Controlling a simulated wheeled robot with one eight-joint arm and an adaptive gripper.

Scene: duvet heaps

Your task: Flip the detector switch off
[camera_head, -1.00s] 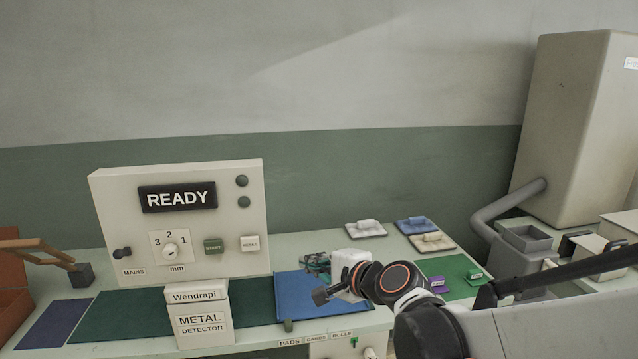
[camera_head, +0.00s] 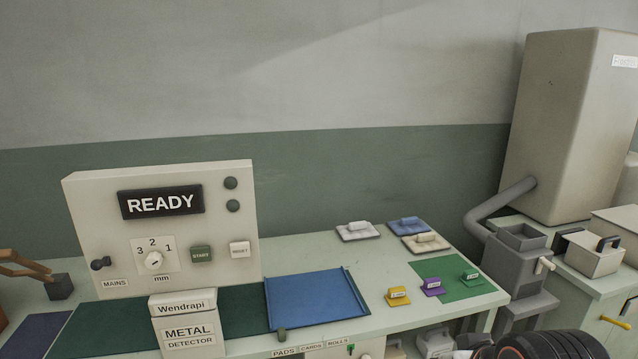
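The metal detector (camera_head: 88,227) is a cream upright panel at the left of the bench. Its display (camera_head: 160,202) reads READY. A dark knobbed switch (camera_head: 101,263) sits at the panel's lower left, above the MAINS label. My gripper is not visible. Only a dark part of my arm shows at the bottom right edge, well away from the detector.
A blue tray (camera_head: 312,299) lies right of the detector on the bench. Yellow (camera_head: 397,296), purple (camera_head: 433,287) and green (camera_head: 470,277) tagged blocks stand beyond it. Several flat pads lie behind. A grey machine with a pipe (camera_head: 500,199) stands at the right. The wall behind is bare.

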